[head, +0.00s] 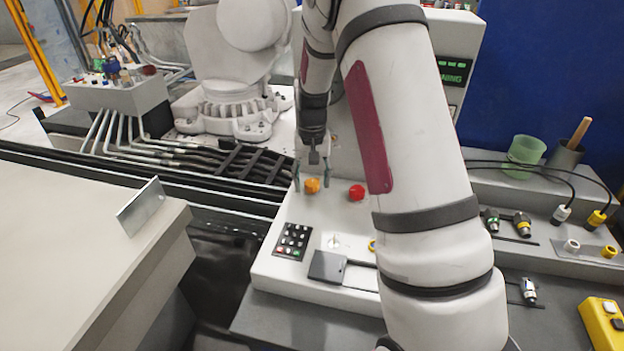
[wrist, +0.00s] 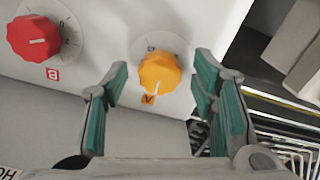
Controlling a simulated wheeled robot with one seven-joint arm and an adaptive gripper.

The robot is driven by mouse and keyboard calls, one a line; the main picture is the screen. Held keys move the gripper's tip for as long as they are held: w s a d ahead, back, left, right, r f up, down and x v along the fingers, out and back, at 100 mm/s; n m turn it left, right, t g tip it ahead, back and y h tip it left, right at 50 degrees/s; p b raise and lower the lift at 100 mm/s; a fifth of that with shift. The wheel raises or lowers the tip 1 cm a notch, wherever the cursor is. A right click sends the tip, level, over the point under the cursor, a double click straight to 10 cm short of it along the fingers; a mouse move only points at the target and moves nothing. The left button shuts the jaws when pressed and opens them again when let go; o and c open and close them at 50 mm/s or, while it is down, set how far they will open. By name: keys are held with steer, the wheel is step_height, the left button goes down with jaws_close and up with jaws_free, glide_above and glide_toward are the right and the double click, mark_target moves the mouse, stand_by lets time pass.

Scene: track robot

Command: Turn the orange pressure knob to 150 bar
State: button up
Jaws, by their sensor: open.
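The orange knob (head: 312,186) is on the white control panel (head: 290,232), left of a red knob (head: 356,193) in the head view. In the wrist view the orange knob (wrist: 159,73) has a white pointer line aimed downward, towards an orange tag (wrist: 148,99). The scale marks around it are too small to read. My gripper (head: 306,182) points down at the orange knob. It is open, with its green-padded fingers (wrist: 160,95) apart, and the knob appears between and beyond them. I cannot tell whether either finger touches it.
The red knob (wrist: 34,38) is close beside in the wrist view. A black keypad (head: 293,241) and a dark flap (head: 327,266) are on the panel's front part. A green cup (head: 525,152) and cable connectors stand on the right. A grey table (head: 80,250) is left.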

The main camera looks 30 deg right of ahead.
mark_target(312, 183)
step_height(312, 183, up, 12)
stand_by(0.5)
stand_by(0.4)
steer(key=s+a+r+n+t, duration=0.3)
steer(key=s+a+r, duration=0.7)
steer(key=s+r, duration=0.3)
steer(key=s+a+f+n+t, duration=0.1)
steer(key=s+a, duration=0.4)
steer(key=s, duration=1.1)
steer(key=shift+f+n+t, duration=0.15)
steer(key=shift+n+t, duration=0.35)
steer(key=shift+n, duration=0.3)
